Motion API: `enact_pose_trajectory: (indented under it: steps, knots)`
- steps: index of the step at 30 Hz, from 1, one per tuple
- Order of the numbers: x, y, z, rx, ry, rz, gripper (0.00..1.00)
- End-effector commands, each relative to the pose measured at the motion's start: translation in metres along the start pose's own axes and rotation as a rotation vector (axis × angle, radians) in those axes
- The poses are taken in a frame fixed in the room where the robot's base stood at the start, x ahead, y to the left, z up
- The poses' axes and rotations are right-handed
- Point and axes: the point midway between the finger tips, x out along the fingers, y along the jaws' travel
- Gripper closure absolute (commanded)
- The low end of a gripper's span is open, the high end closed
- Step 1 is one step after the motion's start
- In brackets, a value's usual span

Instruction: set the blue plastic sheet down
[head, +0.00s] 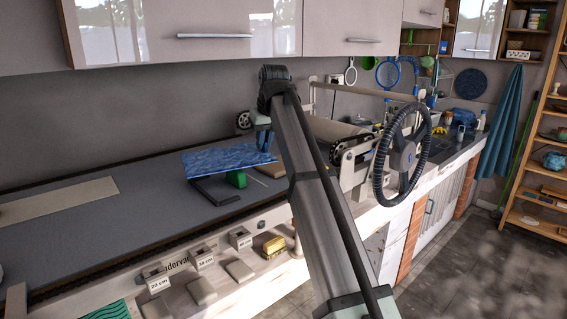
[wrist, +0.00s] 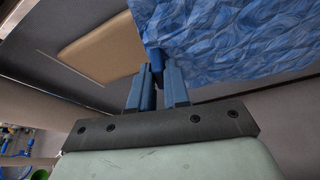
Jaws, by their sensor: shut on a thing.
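The blue plastic sheet (head: 226,159) is a flat, wrinkled-looking blue piece held level above the grey work surface (head: 150,218) in the head view. In the wrist view the sheet (wrist: 235,40) reaches away from the fingertips to the upper right. My gripper (wrist: 157,65) is shut on the sheet's near edge. In the head view my gripper (head: 264,140) is at the sheet's right end, partly hidden by my arm. A dark flat slab (head: 215,188) and a green block (head: 236,179) are below the sheet; whether the sheet touches the block I cannot tell.
A slab roller with a black wheel (head: 402,155) stands right of my arm. A beige board (head: 58,202) lies at the left on the work surface. Labelled blocks (head: 201,258) sit on the shelf below. The grey surface between board and slab is clear.

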Motion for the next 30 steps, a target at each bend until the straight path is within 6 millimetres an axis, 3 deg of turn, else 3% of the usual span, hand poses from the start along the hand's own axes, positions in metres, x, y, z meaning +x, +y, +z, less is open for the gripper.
enact_pose_trajectory:
  steps: [1,6,15,18,24,30]
  knots:
    - [0.001,0.025,-0.005,0.025,-0.001,0.010,1.00]
    - [0.005,0.097,-0.016,0.095,-0.002,0.038,1.00]
    - [0.007,0.195,-0.041,0.138,-0.001,0.055,1.00]
    - [0.009,0.213,-0.058,0.107,-0.001,0.041,1.00]
    - [0.009,0.216,-0.096,-0.026,0.000,-0.014,1.00]
    - [0.007,0.210,-0.102,-0.180,-0.001,-0.079,1.00]
